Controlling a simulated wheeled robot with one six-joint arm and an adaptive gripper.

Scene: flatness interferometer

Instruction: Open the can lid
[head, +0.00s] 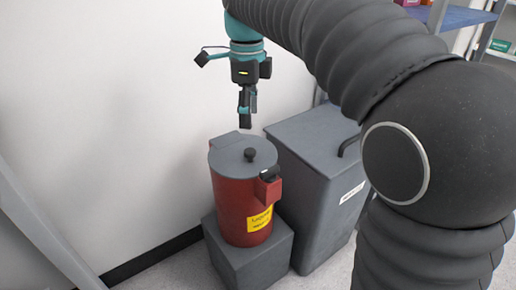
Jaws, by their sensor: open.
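The can is a red cylinder (232,205) with a yellow label, standing upright on a grey block. Its grey lid (229,158) lies flat on top, closed, with a black knob (250,155) standing up from it. A bracket with a dark part (269,183) sits on the can's right side near the rim. My gripper (245,122) points down above the lid, apart from it and empty. Its fingers are seen nearly edge-on, so the gap between them hardly shows.
The grey block (250,268) stands on the floor near the white wall (110,130). A larger grey bin (310,205) with a black handle and a white label stands close to the can's right. Shelving with a blue shelf (455,17) is at the upper right.

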